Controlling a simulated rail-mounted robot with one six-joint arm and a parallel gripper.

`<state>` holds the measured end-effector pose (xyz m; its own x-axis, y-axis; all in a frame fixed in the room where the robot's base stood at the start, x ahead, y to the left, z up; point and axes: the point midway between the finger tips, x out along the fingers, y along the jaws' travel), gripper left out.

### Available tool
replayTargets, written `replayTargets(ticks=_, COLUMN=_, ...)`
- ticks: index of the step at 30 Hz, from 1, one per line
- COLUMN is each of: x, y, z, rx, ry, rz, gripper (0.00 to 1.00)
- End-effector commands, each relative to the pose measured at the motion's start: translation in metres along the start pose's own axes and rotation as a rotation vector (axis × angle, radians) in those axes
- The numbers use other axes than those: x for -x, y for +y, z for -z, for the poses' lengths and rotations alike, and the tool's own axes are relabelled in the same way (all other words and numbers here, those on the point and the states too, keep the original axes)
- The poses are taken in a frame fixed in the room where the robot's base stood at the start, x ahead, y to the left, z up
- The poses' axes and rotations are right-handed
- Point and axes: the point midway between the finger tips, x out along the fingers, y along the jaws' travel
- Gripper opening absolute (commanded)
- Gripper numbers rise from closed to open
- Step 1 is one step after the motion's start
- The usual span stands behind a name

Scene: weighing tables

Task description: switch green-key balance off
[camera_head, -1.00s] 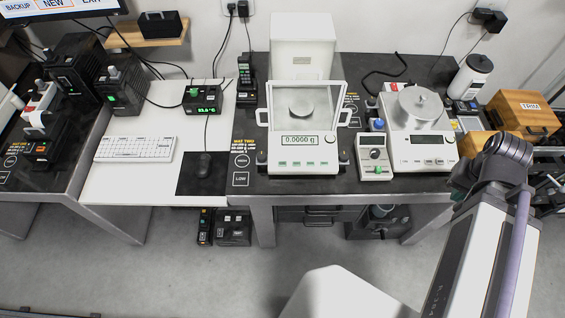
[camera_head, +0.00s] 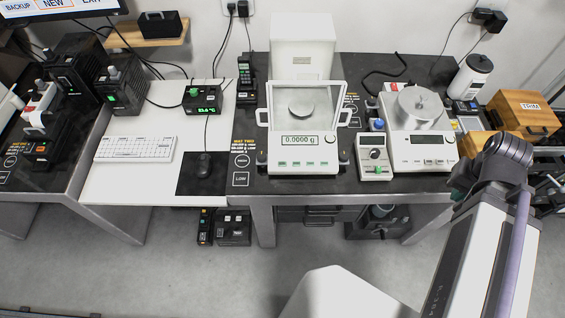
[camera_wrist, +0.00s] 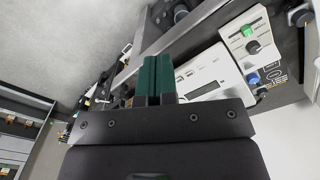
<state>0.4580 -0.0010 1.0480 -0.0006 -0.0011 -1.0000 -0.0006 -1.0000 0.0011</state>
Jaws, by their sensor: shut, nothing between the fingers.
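The green-key balance (camera_head: 303,156) stands on the dark table in the head view, its glass draft shield behind the front panel. Its display (camera_head: 299,140) is lit and reads 0.0000 g, with a row of green keys below. My gripper (camera_wrist: 156,75) shows in the wrist view as two dark green fingers pressed together, empty. It is by the front of the right-hand balance (camera_head: 405,142), well to the right of the green-key balance. That other balance has a dark display and also shows in the wrist view (camera_wrist: 195,68), partly behind the fingers. In the head view my arm mostly hides my gripper.
A small control box (camera_head: 375,155) with a black knob stands between the two balances; it also shows in the wrist view (camera_wrist: 246,42). A blue-topped item (camera_head: 378,125) is behind it. A wooden box (camera_head: 524,112) stands at the right. The floor before the tables is clear.

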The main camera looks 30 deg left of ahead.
Motion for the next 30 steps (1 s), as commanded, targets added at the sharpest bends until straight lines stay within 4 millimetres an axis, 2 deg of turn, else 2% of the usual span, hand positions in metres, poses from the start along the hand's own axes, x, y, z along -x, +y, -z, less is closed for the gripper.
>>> replayTargets(ticks=5, x=-0.004, y=-0.009, z=0.0, rx=0.021, ry=0.0, rz=0.0, gripper=0.0)
replayTargets(ticks=8, x=-0.014, y=-0.032, z=-0.001, rx=0.078, ry=0.0, rz=0.0, gripper=0.0)
replayTargets(ticks=11, x=-0.029, y=-0.071, z=-0.004, rx=0.175, ry=0.0, rz=0.0, gripper=0.0)
replayTargets(ticks=14, x=-0.046, y=-0.12, z=-0.009, rx=0.299, ry=0.003, rz=-0.018, gripper=0.0)
replayTargets(ticks=20, x=-0.079, y=-0.213, z=-0.029, rx=0.593, ry=0.053, rz=-0.138, gripper=0.0)
replayTargets(ticks=24, x=-0.098, y=-0.277, z=-0.05, rx=0.841, ry=0.124, rz=-0.261, gripper=0.0)
replayTargets(ticks=30, x=-0.114, y=-0.366, z=-0.088, rx=1.229, ry=0.286, rz=-0.49, gripper=0.0)
